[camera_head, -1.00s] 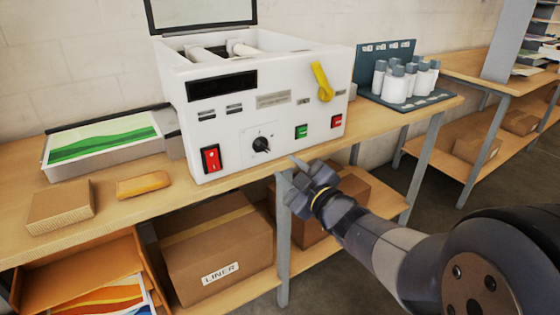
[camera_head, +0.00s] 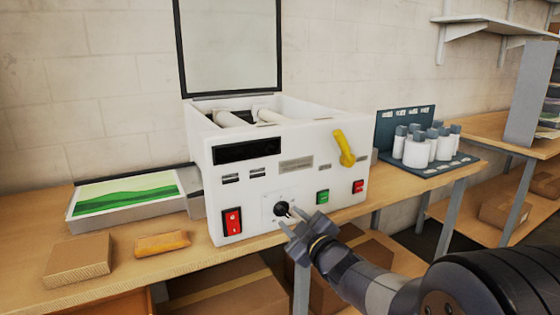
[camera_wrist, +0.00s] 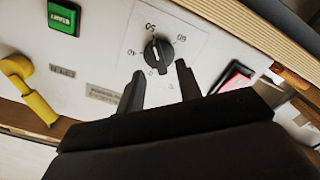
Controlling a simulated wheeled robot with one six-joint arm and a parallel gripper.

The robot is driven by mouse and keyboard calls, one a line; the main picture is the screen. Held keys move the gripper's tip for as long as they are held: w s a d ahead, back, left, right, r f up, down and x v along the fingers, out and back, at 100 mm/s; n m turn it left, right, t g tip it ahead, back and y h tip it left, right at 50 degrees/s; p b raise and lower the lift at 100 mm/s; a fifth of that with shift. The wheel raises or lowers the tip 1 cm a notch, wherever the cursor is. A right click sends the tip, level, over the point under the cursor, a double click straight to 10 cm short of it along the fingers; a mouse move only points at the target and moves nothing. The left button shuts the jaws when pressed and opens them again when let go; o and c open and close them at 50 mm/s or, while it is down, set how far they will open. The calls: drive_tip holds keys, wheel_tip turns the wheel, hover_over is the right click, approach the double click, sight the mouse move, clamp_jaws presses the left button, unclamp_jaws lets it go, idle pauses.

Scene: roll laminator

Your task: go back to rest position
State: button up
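My gripper (camera_head: 300,238) is in front of the white laminator (camera_head: 235,205), close to its black dial (camera_head: 282,209). In the wrist view the two fingers of my gripper (camera_wrist: 159,82) stand apart with the dial (camera_wrist: 158,52) showing between and beyond their tips. Nothing is held. Whether a fingertip touches the dial cannot be told. The laminator's lid (camera_head: 230,50) stands open, and white rollers (camera_head: 235,119) show inside. The front also bears a red switch (camera_head: 232,221), a green button (camera_head: 322,197), a red button (camera_head: 358,187) and a yellow lever (camera_head: 344,148).
A tray (camera_head: 128,212) with a green-and-white print stands left of the laminator. A cardboard box (camera_head: 78,260) and an orange block (camera_head: 162,244) lie on the bench's front left. White bottles (camera_head: 419,152) stand at the right. Cartons (camera_head: 228,290) fill the shelf below.

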drive_tip(key=x, duration=0.2)
drive_tip(key=shift+w+a, duration=0.15)
drive_tip(key=shift+w, duration=0.1)
drive_tip(key=shift+w+r, duration=0.1)
drive_tip(key=shift+p, duration=0.3)
